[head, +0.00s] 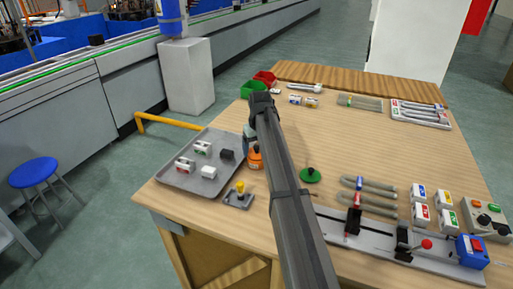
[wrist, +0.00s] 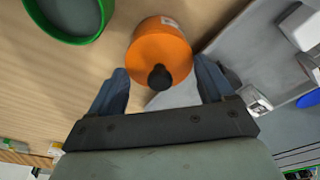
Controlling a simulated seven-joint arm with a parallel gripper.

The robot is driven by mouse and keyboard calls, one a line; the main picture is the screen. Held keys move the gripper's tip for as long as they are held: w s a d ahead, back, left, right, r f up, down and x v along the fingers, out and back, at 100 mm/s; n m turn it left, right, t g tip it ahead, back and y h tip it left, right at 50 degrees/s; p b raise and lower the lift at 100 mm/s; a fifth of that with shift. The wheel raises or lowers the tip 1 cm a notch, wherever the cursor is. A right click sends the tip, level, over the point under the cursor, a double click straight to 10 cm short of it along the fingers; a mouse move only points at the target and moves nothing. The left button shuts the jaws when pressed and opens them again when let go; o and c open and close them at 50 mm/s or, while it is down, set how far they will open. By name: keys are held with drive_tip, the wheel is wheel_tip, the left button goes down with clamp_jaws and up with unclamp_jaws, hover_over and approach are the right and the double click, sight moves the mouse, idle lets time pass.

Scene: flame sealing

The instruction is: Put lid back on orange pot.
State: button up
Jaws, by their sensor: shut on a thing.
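The orange pot (head: 255,159) stands on the table just right of the grey tray, below the end of my arm. In the wrist view I look down on its orange top (wrist: 156,50) with a round black knob (wrist: 159,77). A pale label shows on the orange side. My gripper (wrist: 160,68) has its blue fingers on either side of the orange top, shut on the lid. In the head view my gripper (head: 249,133) is partly hidden by my arm. I cannot tell whether the lid is seated on the pot or just above it.
A green rim (wrist: 72,38) shows in the wrist view. The grey tray (head: 172,178) holds small blocks. A yellow-topped fixture (head: 239,195) stands in front. Red and green bins stand behind.

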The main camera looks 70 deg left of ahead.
drive_tip(key=o, duration=0.9)
drive_tip(key=shift+r, duration=0.1)
drive_tip(key=shift+r, duration=3.4)
drive_tip(key=shift+c, duration=0.3)
clamp_jaws()
drive_tip(key=shift+f, duration=2.2)
